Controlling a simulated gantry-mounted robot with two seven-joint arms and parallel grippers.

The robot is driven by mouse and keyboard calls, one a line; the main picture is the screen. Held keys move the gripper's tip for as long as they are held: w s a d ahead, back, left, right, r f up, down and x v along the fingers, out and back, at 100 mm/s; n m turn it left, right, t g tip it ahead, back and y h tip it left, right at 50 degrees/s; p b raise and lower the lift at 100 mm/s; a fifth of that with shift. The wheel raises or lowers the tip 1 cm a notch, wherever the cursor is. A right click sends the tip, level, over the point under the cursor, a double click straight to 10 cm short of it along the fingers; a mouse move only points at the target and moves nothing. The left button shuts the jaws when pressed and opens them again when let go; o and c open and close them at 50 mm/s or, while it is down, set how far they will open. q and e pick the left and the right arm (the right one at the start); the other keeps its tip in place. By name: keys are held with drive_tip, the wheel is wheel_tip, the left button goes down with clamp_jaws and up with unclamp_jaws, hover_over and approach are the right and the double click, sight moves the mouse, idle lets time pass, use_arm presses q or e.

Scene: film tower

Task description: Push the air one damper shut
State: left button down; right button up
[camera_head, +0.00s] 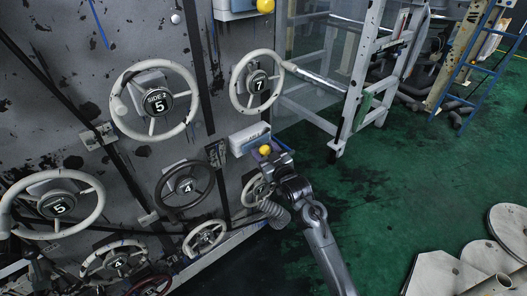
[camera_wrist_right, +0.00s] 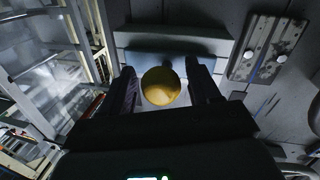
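A yellow ball knob (camera_head: 265,150) sits at a pale box (camera_head: 247,138) on the dark panel, low and right of the wheel marked 7. The small lettering on the box is too unclear to read. My right gripper (camera_head: 272,153) is at this knob. In the right wrist view the knob (camera_wrist_right: 161,86) lies between the two dark fingers of my right gripper (camera_wrist_right: 163,88), with a gap on each side. The gripper is open. A second yellow knob (camera_head: 265,5) with its own pale box (camera_head: 232,9) is at the top edge. My left gripper is not in view.
Several handwheels cover the panel, including wheel 7 (camera_head: 257,81) above my gripper and a dark wheel 4 (camera_head: 185,185) to the left. A white ladder frame (camera_head: 358,80) stands to the right. The green floor (camera_head: 400,180) is mostly clear; metal discs (camera_head: 490,258) lie lower right.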

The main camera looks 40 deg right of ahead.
drive_tip(key=shift+s, duration=0.1)
drive_tip(key=shift+s, duration=0.15)
drive_tip(key=p+v, duration=0.4)
drive_tip(key=v, duration=0.6)
drive_tip(key=shift+s, duration=0.2)
drive_tip(key=shift+a, duration=0.1)
